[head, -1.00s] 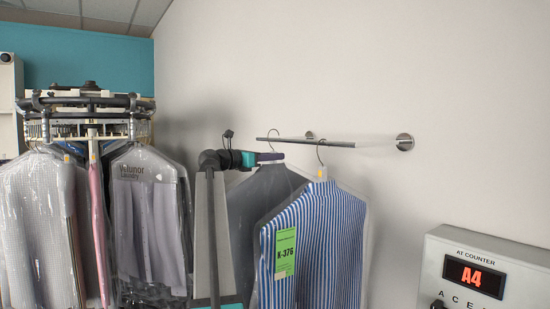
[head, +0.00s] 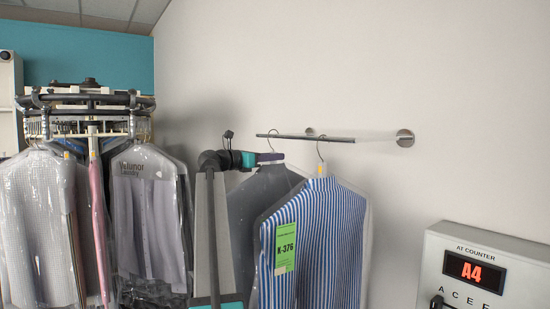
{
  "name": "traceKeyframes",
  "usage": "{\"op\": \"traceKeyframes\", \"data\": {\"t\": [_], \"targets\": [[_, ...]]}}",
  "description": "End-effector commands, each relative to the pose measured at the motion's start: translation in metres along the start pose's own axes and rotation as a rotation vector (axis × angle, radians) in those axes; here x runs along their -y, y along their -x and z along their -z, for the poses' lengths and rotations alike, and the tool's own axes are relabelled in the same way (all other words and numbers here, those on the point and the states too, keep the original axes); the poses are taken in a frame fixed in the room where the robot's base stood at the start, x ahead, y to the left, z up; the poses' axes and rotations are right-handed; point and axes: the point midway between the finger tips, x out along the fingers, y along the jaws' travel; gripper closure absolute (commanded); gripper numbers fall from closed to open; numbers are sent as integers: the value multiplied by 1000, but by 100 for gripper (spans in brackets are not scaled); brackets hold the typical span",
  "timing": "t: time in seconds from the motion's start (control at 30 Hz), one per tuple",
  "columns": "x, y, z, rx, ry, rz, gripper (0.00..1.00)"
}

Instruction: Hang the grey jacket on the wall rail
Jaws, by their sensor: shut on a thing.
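The grey jacket (head: 246,207) hangs upright in clear film, partly hidden behind a blue-and-white striped shirt (head: 335,240). My gripper (head: 271,157) is shut on its hanger, just below the hook. The hanger's hook (head: 270,131) rises to the left part of the wall rail (head: 300,137), its top slightly above the bar. I cannot tell whether the hook touches the rail or stands in front of it. The striped shirt hangs from the rail by its own hook, right of the jacket, with a green K-376 tag (head: 285,250).
A round carousel (head: 90,101) with several film-covered garments stands at the left. A grey control box (head: 500,238) with a red A4 display is at the lower right.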

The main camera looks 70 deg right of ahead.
Motion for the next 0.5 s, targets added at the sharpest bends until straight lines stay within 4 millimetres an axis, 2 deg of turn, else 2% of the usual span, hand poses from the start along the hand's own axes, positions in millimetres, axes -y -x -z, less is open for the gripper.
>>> {"op": "traceKeyframes", "data": {"t": [0.5], "targets": [[0,0,5,4,0,0,100]]}}
